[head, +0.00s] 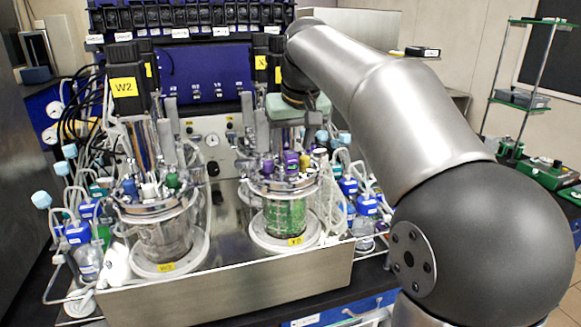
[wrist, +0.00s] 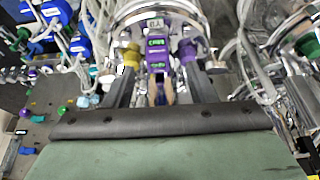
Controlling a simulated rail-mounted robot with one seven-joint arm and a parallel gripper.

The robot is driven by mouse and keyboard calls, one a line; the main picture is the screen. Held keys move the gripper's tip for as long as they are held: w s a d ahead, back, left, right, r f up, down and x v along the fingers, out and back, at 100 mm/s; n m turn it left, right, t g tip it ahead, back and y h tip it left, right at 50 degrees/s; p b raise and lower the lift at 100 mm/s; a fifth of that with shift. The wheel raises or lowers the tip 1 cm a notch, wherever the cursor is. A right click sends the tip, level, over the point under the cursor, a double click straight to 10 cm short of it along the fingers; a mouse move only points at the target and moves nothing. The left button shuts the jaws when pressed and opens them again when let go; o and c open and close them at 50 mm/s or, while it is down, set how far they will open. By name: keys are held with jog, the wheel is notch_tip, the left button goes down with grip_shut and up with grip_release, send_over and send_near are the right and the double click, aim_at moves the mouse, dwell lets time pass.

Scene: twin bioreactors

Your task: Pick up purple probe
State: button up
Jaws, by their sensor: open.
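Several coloured probes stand in the lid of the right bioreactor in the head view. A purple probe (head: 291,158) stands there, with a second purple probe (head: 267,168) to its left and a yellow one (head: 305,161) to its right. In the wrist view, a purple probe with green lettering (wrist: 157,54) shows upright between my fingers. The other purple probe (wrist: 188,51) is near the right finger and the yellow one (wrist: 130,57) near the left finger. My gripper (wrist: 160,78) is open and also shows above the lid in the head view (head: 291,138). Whether either finger touches a probe is unclear.
The left bioreactor (head: 165,235), with its own coloured probes, stands on the same metal tray (head: 235,282). Tubes and blue-capped bottles (head: 78,233) crowd both sides. A black motor labelled W2 (head: 124,85) rises at the left. A blue control panel (head: 205,73) is behind.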

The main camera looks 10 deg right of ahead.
aim_at(292, 154)
jog(key=shift+s+p+x, duration=0.15)
jog(key=shift+p+x, duration=0.05)
jog(key=shift+x, duration=1.15)
jog(key=shift+s+p+x, duration=0.15)
jog(key=shift+p+x, duration=0.05)
jog(key=shift+x, duration=1.2)
jog(key=shift+d, duration=0.2)
jog(key=c, duration=1.1)
